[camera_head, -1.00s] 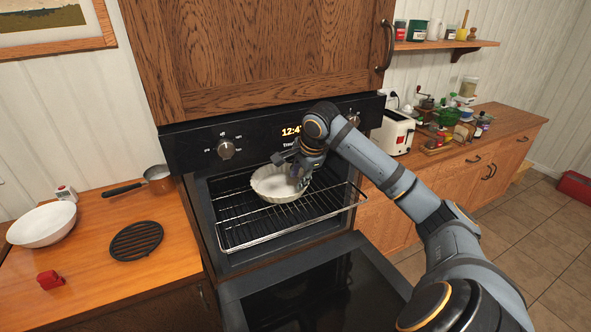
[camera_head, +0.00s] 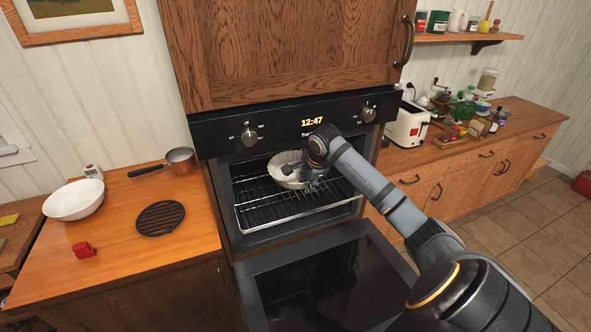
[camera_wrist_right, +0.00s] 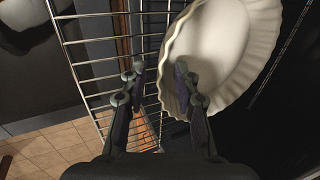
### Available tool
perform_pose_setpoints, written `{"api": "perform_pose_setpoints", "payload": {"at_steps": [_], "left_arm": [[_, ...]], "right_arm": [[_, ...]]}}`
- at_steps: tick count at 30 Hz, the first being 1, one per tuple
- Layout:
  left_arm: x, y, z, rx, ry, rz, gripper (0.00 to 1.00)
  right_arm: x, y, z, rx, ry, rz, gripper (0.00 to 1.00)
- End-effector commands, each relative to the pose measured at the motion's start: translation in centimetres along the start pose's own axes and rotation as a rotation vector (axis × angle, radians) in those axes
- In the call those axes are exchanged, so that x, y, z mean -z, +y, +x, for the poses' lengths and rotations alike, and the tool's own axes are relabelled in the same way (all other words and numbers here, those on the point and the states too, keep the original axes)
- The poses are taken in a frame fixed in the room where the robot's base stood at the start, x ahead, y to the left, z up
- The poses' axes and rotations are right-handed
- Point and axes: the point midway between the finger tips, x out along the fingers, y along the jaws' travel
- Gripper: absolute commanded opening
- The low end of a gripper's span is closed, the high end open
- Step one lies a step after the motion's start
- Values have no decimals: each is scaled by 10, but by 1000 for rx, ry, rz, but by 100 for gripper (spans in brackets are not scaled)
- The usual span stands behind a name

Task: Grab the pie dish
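The pie dish (camera_head: 279,163) is white with a fluted rim. It sits on the wire rack inside the open oven, partly covered by my right gripper (camera_head: 316,178). In the right wrist view the dish (camera_wrist_right: 222,50) fills the upper middle. There my right gripper (camera_wrist_right: 160,76) is open, its two fingers apart. The near rim of the dish appears between the fingertips, with the right finger over the dish's inside. I cannot tell whether either finger touches it. My left gripper is not in view.
The oven rack (camera_head: 262,216) is pulled partly out above the lowered oven door (camera_head: 320,285). A counter at left holds a white bowl (camera_head: 74,200), a saucepan (camera_head: 181,160) and a black trivet (camera_head: 160,218). A toaster (camera_head: 408,127) stands at right.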

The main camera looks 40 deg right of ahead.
Motion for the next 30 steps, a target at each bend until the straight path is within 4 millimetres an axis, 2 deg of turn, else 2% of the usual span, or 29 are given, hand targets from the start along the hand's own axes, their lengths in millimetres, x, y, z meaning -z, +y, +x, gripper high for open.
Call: {"api": "perform_pose_setpoints", "payload": {"at_steps": [8,12,15,30], "left_arm": [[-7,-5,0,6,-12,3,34],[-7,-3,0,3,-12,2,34],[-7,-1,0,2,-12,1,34],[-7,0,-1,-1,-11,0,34]], "right_arm": [[0,0,6,1,1,-1,29],[0,0,5,1,1,0,10],[0,0,5,0,1,0,0],[0,-1,4,4,0,-1,0]]}}
